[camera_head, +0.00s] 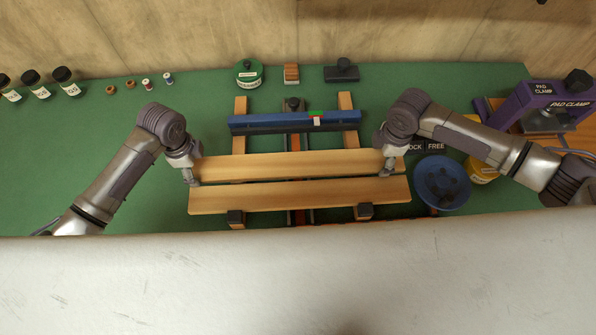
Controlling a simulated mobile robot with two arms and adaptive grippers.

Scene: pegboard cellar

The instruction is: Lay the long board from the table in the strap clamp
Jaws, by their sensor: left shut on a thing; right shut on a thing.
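The long wooden board (290,165) lies level across the middle of the strap clamp, over its wooden rails (346,103). My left gripper (191,178) is shut on its left end, and my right gripper (388,172) is shut on it near its right end. I cannot tell whether it touches the rails. A second, similar board (300,195) lies parallel in front of it, behind the clamp's dark front stops (236,217), with a narrow dark gap between the boards. The clamp's blue bar (270,119) is behind the held board, apart from it.
A blue round knob (441,182) and a yellow container (482,168) stand right of the clamp, near my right arm. A purple pad clamp (540,103) is at far right. Jars (64,82) and small spools (147,84) line the back left. Green table (60,150) is clear around my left arm.

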